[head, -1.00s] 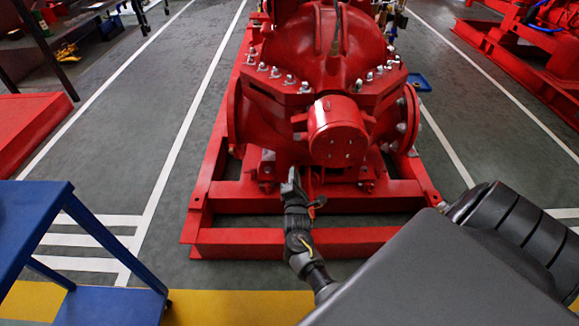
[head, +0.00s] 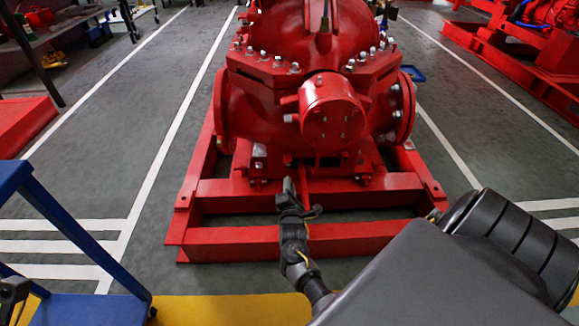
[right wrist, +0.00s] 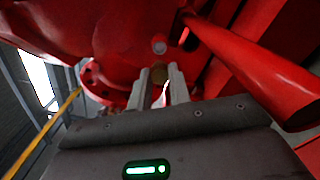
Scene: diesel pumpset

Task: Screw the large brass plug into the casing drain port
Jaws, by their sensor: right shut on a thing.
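The red pump casing (head: 270,105) stands on its red base frame in the head view. My right gripper (head: 289,188) is low in front of the casing, above the base frame. In the right wrist view, its two pale fingers (right wrist: 158,88) are shut on the brass plug (right wrist: 158,74), which shows as a small dull-gold round end. A small grey round spot (right wrist: 159,47), which looks like the drain port, is on the red casing just beyond the plug. The plug appears apart from it. A dark part at the lower left of the head view looks like my left gripper (head: 12,296); its jaws are unclear.
A red pipe-like bar (right wrist: 255,70) slants close by on the right in the wrist view. A red bolt flange (right wrist: 98,78) is to the left. The base frame's front beam (head: 230,243) lies under my right arm. A blue stand (head: 95,309) is at lower left.

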